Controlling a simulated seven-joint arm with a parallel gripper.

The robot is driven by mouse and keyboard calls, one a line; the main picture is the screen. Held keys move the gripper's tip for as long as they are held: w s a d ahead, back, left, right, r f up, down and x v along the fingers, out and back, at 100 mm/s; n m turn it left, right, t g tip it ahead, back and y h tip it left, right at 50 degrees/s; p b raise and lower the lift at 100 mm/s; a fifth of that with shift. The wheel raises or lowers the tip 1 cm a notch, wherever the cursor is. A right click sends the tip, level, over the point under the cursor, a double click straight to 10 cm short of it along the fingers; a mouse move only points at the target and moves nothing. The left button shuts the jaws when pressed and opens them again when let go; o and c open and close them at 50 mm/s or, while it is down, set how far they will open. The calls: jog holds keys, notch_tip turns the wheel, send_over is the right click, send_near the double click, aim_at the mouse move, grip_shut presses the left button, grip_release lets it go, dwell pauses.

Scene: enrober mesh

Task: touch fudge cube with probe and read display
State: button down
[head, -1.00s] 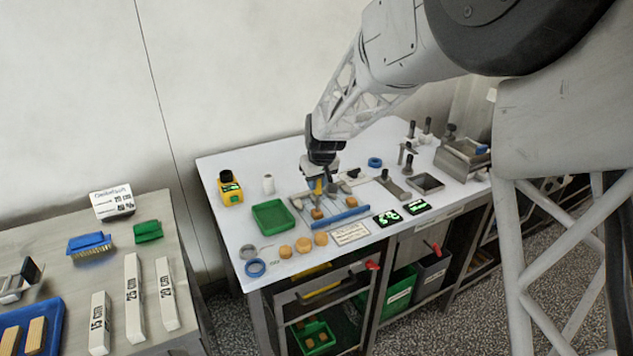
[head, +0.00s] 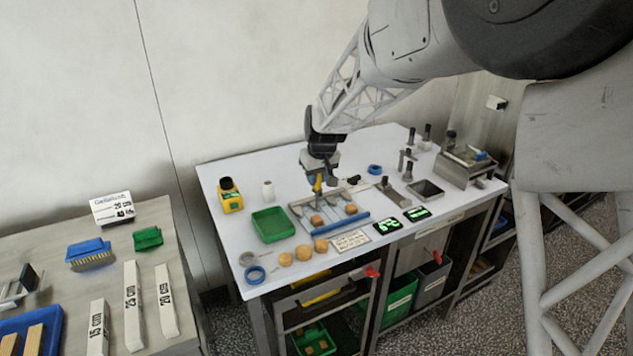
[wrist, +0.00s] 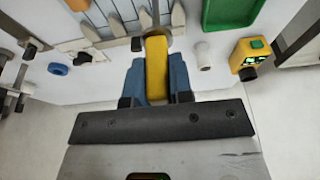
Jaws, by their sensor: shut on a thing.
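My gripper (head: 318,180) is shut on the yellow handle of the probe (wrist: 156,68), which points downward above the mesh tray (head: 299,211). The gripper's blue fingers flank the handle in the wrist view (wrist: 157,60). One brown fudge cube (head: 317,220) sits on the tray just below the probe, and another (head: 351,209) lies to its right.
A green tray (head: 271,237) and a yellow device (head: 230,196) with a small green screen stand to the left. Several round brown pieces (head: 304,252) lie along the front edge. A blue bar (head: 341,225) borders the mesh tray. Metal tools and a steel box (head: 466,165) stand at the right.

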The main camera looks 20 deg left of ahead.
jog(key=shift+r, duration=2)
